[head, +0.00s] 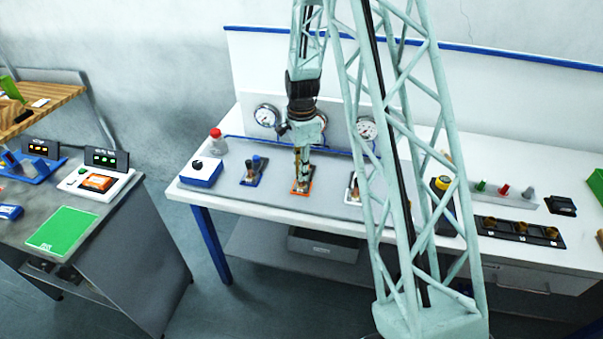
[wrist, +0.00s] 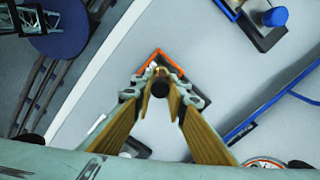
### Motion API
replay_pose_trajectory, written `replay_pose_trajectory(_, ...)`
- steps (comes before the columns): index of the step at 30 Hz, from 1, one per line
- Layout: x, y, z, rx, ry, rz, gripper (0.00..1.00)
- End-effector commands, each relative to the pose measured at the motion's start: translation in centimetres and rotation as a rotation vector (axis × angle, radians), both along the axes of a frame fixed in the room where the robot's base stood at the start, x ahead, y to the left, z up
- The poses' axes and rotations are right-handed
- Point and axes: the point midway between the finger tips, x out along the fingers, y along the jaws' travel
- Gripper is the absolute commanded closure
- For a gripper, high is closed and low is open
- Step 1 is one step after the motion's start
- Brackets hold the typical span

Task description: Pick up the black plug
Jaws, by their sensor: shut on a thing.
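My gripper (wrist: 160,86) points down over the orange-edged plate (wrist: 173,64) on the grey mat. Its fingers are closed around the black plug (wrist: 160,88), whose round dark end shows between the fingertips in the wrist view. In the head view my gripper (head: 301,178) stands over the same orange-edged plate (head: 300,192), and the fingers largely hide the plug. I cannot tell whether the plug touches the plate.
A blue-edged plate with a blue knob (head: 257,161) lies to the left in the head view. Gauges (head: 266,116) are mounted behind. Open mat lies in front.

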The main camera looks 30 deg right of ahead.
Motion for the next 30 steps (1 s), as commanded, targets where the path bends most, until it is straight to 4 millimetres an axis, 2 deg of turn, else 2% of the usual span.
replay_pose_trajectory(15,0.0,0.0,3.1,0.0,-0.002,0.0,0.94)
replay_pose_trajectory(23,-2.7,0.8,3.2,0.0,-0.001,0.0,0.94)
replay_pose_trajectory(30,-6.4,1.8,3.6,0.0,0.0,0.0,0.94)
